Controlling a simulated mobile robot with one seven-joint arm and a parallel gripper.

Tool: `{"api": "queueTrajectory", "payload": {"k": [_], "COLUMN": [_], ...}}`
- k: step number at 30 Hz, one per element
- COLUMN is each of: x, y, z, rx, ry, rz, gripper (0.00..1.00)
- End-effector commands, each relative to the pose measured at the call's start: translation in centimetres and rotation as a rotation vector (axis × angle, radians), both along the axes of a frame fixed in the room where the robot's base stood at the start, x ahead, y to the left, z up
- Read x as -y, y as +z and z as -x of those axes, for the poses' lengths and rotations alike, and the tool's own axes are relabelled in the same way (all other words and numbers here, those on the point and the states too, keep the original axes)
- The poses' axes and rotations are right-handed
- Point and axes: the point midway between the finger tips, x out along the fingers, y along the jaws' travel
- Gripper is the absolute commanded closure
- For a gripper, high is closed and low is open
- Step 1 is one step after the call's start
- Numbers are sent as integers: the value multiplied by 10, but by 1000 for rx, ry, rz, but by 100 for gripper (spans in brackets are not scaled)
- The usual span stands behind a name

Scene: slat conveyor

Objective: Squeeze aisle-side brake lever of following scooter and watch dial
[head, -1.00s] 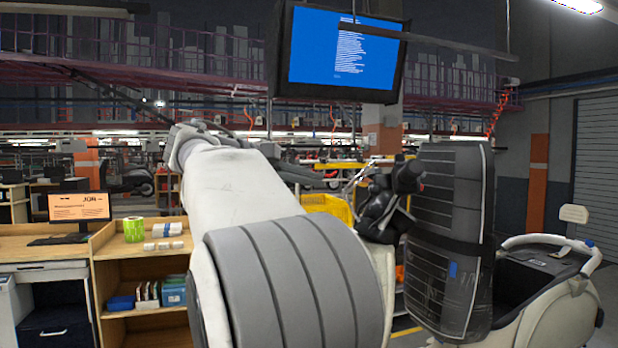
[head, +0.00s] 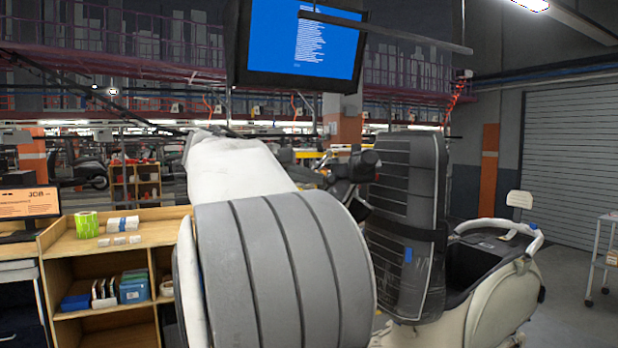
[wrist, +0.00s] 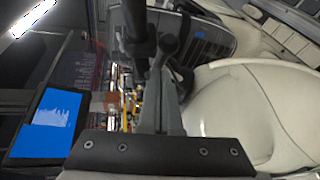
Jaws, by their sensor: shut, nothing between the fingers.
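A cream scooter (head: 500,295) stands close on the right in the head view, with a dark ribbed panel (head: 405,215) strapped upright at its left end. Dark parts (head: 352,172) beside the panel may be handlebar controls or my gripper; I cannot separate them. In the wrist view, my gripper (wrist: 158,72) is shut and empty. A black handlebar grip (wrist: 137,30) lies right by the fingertips, with a small round-ended dark piece beside it, possibly the brake lever. Contact cannot be told. Cream bodywork (wrist: 255,110) fills the right of the wrist view. No dial is readable.
A hanging screen (head: 300,45) shows text on blue above. A wooden shelf unit (head: 110,250) with boxes and a green roll (head: 87,224) stands at left. A trolley (head: 605,255) stands at far right by a roller shutter. Open floor lies between trolley and scooter.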

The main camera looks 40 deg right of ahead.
Motion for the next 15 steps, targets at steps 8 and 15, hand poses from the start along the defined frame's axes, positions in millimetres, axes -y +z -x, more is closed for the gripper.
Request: {"api": "queueTrajectory", "payload": {"k": [8, 15], "x": [7, 19], "y": [0, 3], "z": [16, 34], "rx": [17, 31], "ry": [82, 198], "rz": [-23, -46], "gripper": [100, 100]}}
